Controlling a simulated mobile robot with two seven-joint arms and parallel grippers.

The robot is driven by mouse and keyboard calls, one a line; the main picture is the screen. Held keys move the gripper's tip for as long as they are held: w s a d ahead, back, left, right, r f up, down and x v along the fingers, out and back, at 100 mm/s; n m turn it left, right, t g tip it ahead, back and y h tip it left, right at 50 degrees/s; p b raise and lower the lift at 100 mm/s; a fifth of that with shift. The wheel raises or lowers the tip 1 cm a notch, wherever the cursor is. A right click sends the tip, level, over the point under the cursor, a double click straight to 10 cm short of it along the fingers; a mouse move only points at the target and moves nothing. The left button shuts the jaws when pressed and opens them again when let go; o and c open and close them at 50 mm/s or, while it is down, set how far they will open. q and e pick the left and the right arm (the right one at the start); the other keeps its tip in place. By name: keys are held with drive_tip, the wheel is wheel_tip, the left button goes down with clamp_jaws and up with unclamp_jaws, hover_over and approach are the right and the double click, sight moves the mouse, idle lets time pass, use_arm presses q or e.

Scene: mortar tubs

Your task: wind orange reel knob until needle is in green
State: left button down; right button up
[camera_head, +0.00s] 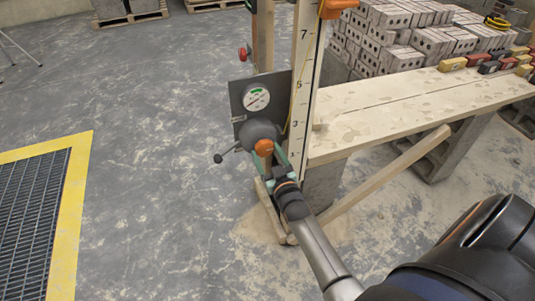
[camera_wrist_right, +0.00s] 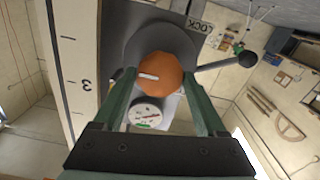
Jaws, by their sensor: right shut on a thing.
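The orange reel knob (camera_head: 264,148) sits on the front of a dark round reel (camera_head: 252,133) at the upright post. In the right wrist view the knob (camera_wrist_right: 166,76) has a white mark pointing left. My right gripper (camera_head: 273,160) is shut on the knob, with one green finger on each side of it. The round gauge (camera_head: 256,97) is on a dark plate above the reel and has a green arc. It also shows in the right wrist view (camera_wrist_right: 148,114). I cannot tell surely where its needle points. My left gripper is not in view.
A lever with a black ball (camera_head: 218,158) sticks out left of the reel. The numbered board (camera_head: 304,75) rises beside the gauge plate. A plank bench (camera_head: 400,115) and stacked bricks (camera_head: 390,35) stand right. The floor left is open up to a yellow-edged grate (camera_head: 70,200).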

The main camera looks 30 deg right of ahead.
drive_tip(key=shift+r, duration=0.1)
drive_tip(key=m+p, duration=0.1)
drive_tip(key=m, duration=0.4)
drive_tip(key=shift+m+p, duration=0.3)
drive_tip(key=shift+p, duration=0.05)
drive_tip(key=m, duration=1.1)
drive_tip(key=m+b, duration=0.2)
drive_tip(key=m, duration=0.2)
drive_tip(key=shift+m, duration=0.4)
drive_tip(key=shift+r+m, duration=0.1)
drive_tip(key=shift+m, duration=0.2)
drive_tip(key=o, duration=1.3)
